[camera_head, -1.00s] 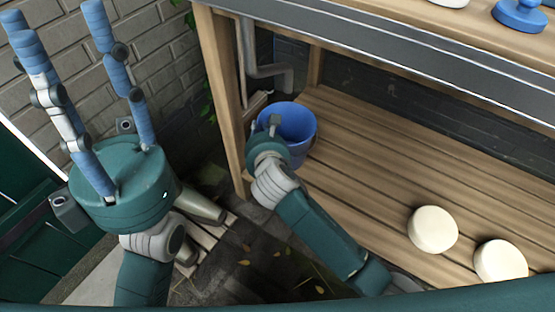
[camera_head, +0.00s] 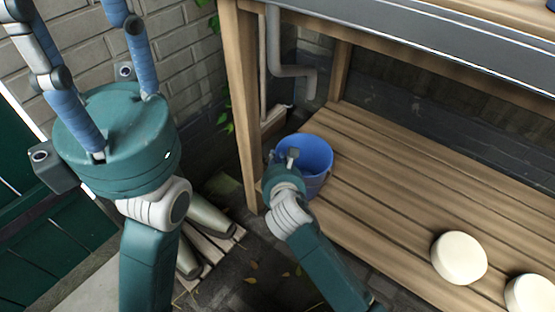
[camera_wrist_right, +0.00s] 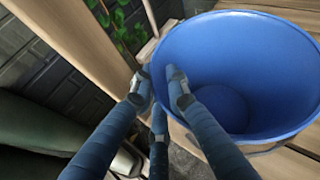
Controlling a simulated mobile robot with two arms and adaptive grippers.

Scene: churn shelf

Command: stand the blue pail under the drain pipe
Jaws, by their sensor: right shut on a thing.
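The blue pail (camera_head: 318,155) is upright at the left end of the slatted lower shelf, close by the wooden front post. My right gripper (camera_head: 291,158) is shut on the pail's near left rim. In the right wrist view the pail (camera_wrist_right: 235,100) fills the right side, and the gripper (camera_wrist_right: 160,90) has fingers on both sides of its rim. The grey drain pipe (camera_head: 290,70) bends down at the back left. Its mouth is above and behind the pail. I cannot tell whether the pail's base touches the shelf. My left gripper (camera_head: 68,12) points up, fingers apart, empty, tips cut off.
Cream round blocks (camera_head: 459,258) lie on the lower shelf (camera_head: 400,190) at right. The wooden post (camera_head: 243,110) stands just left of the pail. The upper shelf's metal edge (camera_head: 420,55) overhangs. The shelf's middle is clear.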

